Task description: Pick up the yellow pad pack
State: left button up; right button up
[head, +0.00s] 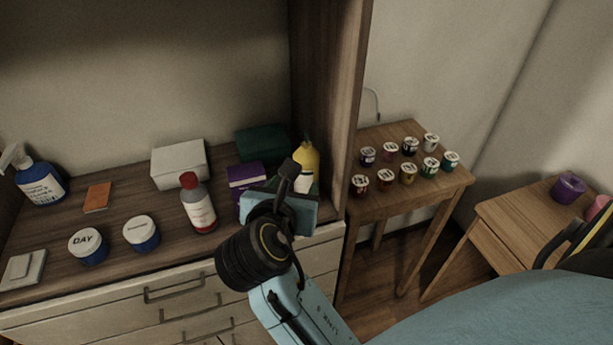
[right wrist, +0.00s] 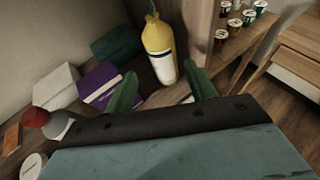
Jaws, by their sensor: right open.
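The yellow pad pack (head: 306,158) stands upright on the dresser top, by the wooden side panel at the dresser's right end. It is yellow with a narrowed top and a white label, and its lower part is partly hidden by my right gripper (head: 287,195) in the head view. In the right wrist view, the yellow pad pack (right wrist: 159,48) stands beyond and between the two green fingers of my right gripper (right wrist: 162,90). The fingers are spread apart with nothing held. I cannot tell how far the fingertips are from the pack. My left gripper is not in view.
A purple box (head: 243,176) and a dark green box (head: 262,143) stand left of the pack. A red-capped bottle (head: 199,205) and a white box (head: 179,164) are further left. The side panel (head: 345,110) closes off the right. A side table (head: 376,205) holds several small cups.

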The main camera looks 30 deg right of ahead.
aim_at(302, 174)
jog(key=b+x, duration=0.1)
jog(key=x, duration=0.6)
jog(key=shift+w+d+f, duration=0.15)
jog(key=shift+w+d, duration=0.1)
jog(key=shift+w, duration=0.05)
jog(key=x, duration=0.2)
jog(key=b+x, duration=0.1)
jog(key=x, duration=0.2)
jog(key=shift+f, duration=0.3)
jog(key=c, duration=0.6)
